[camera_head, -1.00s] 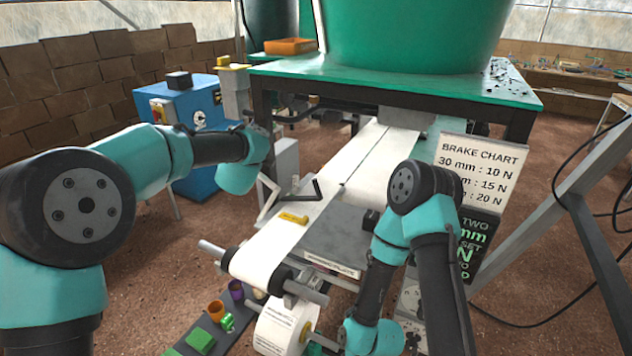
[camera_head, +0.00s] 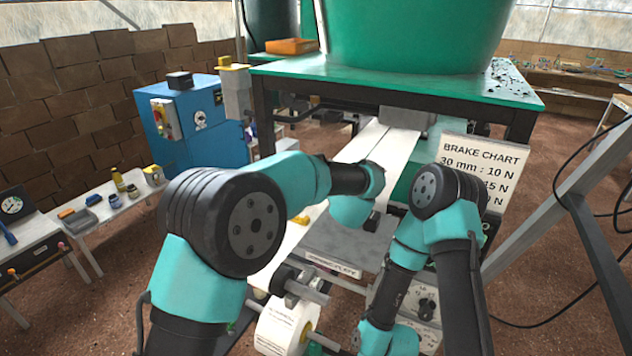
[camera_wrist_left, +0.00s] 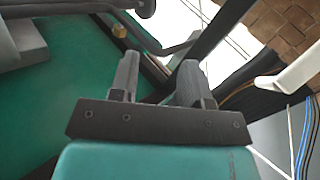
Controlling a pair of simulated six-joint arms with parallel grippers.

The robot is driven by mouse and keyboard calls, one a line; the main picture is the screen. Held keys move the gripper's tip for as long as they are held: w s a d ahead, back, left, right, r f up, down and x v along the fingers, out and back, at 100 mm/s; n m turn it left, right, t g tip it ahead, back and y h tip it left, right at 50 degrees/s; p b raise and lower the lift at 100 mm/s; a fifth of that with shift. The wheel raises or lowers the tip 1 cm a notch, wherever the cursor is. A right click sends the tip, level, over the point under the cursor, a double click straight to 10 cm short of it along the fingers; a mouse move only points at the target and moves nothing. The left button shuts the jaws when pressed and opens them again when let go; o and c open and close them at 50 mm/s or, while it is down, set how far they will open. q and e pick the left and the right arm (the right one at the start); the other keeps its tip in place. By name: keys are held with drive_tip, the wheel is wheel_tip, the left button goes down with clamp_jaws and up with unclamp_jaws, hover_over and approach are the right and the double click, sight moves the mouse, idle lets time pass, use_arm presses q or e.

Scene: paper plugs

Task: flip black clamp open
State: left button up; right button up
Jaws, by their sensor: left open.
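My left gripper (camera_wrist_left: 157,72) shows in the left wrist view with its two dark fingers apart and nothing seen between them. A dark bent bar (camera_wrist_left: 172,48) crosses just beyond the fingertips; it may be the black clamp's handle, but I cannot be sure. I cannot tell whether the fingers touch it. In the head view my left arm covers the place on the paper line where a black angled handle stood, so the clamp is hidden there.
The white paper strip (camera_head: 366,143) runs down from the green-topped table (camera_head: 400,75). A brake chart sign (camera_head: 484,160) stands at the right. A paper roll (camera_head: 282,325) hangs at the front. A white bent bar (camera_wrist_left: 290,76) is at right in the wrist view.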

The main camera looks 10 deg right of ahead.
use_arm(q)
drive_tip(key=shift+f, duration=0.15)
wheel_tip(320, 180, down, 8)
drive_tip(key=w, duration=0.6)
drive_tip(key=shift+w+a, duration=0.2)
drive_tip(key=shift+a, duration=0.15)
drive_tip(key=shift+w, duration=0.6)
drive_tip(key=shift+c, duration=0.3)
clamp_jaws()
